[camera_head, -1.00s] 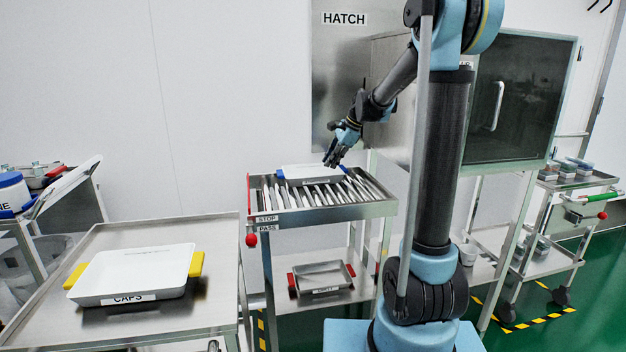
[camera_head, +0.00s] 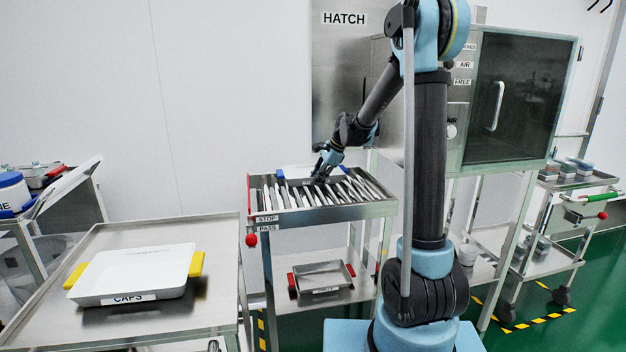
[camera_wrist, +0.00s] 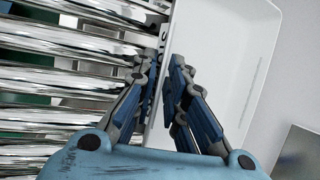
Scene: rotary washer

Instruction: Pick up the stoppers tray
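The stoppers tray, a white tray (camera_head: 298,169) with a blue handle at its left end, lies on the back of the roller-topped cart in the head view. In the wrist view the white tray (camera_wrist: 228,75) fills the right half, with part of a black-lettered label on its side. My gripper (camera_wrist: 164,60) is open, its two fingers on either side of the tray's near wall. I cannot tell whether they touch it.
Bare metal rollers (camera_head: 315,193) fill the cart's front. A small metal tray (camera_head: 322,277) with red handles is on its lower shelf. A CAPS tray (camera_head: 135,272) with yellow handles stands on the left cart. A glass-doored cabinet (camera_head: 515,100) stands to the right.

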